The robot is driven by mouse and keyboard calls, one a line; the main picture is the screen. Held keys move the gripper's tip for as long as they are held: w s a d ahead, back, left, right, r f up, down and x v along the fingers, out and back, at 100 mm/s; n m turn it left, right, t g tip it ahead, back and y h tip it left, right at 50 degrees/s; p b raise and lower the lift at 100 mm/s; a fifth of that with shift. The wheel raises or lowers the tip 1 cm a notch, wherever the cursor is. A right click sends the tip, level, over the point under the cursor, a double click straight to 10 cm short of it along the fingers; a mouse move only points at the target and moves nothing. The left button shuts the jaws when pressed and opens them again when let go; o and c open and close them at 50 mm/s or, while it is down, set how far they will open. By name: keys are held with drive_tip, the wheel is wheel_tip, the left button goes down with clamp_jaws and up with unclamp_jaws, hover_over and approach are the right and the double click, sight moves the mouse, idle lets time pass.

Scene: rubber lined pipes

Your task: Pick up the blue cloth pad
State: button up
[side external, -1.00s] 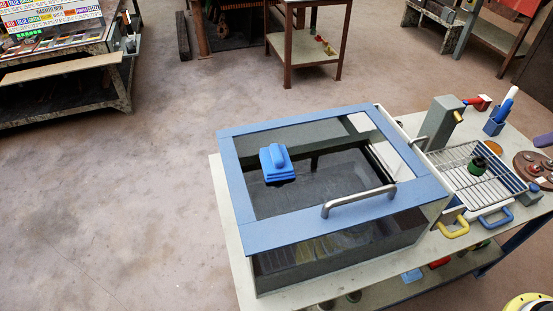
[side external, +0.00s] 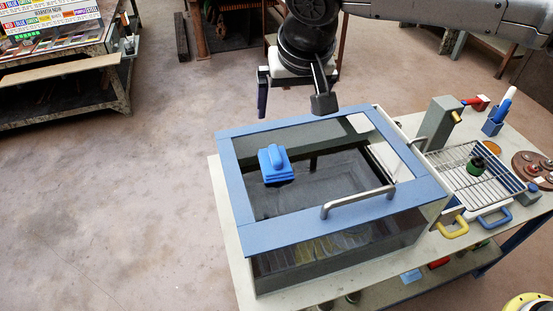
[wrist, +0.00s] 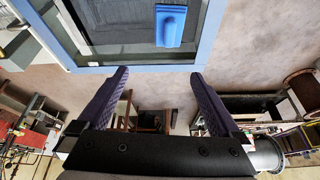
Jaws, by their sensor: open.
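The blue cloth pad (side external: 274,163) is a layered blue block with a raised rounded grip on top. It lies on the glass lid, near the left part of the blue-framed box (side external: 228,178). In the wrist view the pad (wrist: 171,26) shows at the top, just right of centre. My gripper (side external: 293,104) is above and behind the box's far edge in the side view, clear of the pad. In the wrist view its two purple-padded fingers (wrist: 157,98) stand wide apart with nothing between them.
A metal handle (side external: 358,201) rises from the box's front right frame. To the right are a grey post (side external: 440,122), a wire rack (side external: 478,174) with a green-topped object, yellow and blue handles, and a blue holder (side external: 494,126). The floor left of the table is clear.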

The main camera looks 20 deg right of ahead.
sight(274, 148)
drive_tip(key=x, duration=0.5)
drive_tip(key=s+a+x, duration=0.1)
drive_tip(key=x, duration=0.4)
drive_tip(key=a+f+x, duration=0.1)
drive_tip(key=x, duration=0.3)
drive_tip(key=shift+s+f, duration=0.25)
drive_tip(key=shift+f, duration=0.05)
drive_tip(key=c, duration=1.2)
drive_tip(key=shift+c, duration=0.2)
drive_tip(key=shift+r, duration=0.1)
drive_tip(key=shift+r, duration=0.5)
wheel_tip(274, 148, up, 2)
drive_tip(key=shift+r, duration=0.15)
drive_tip(key=s+d+r, duration=0.8)
drive_tip(key=s+r, duration=0.1)
drive_tip(key=s, duration=0.2)
drive_tip(key=shift+s+d+r, duration=0.2)
drive_tip(key=shift+r, duration=0.1)
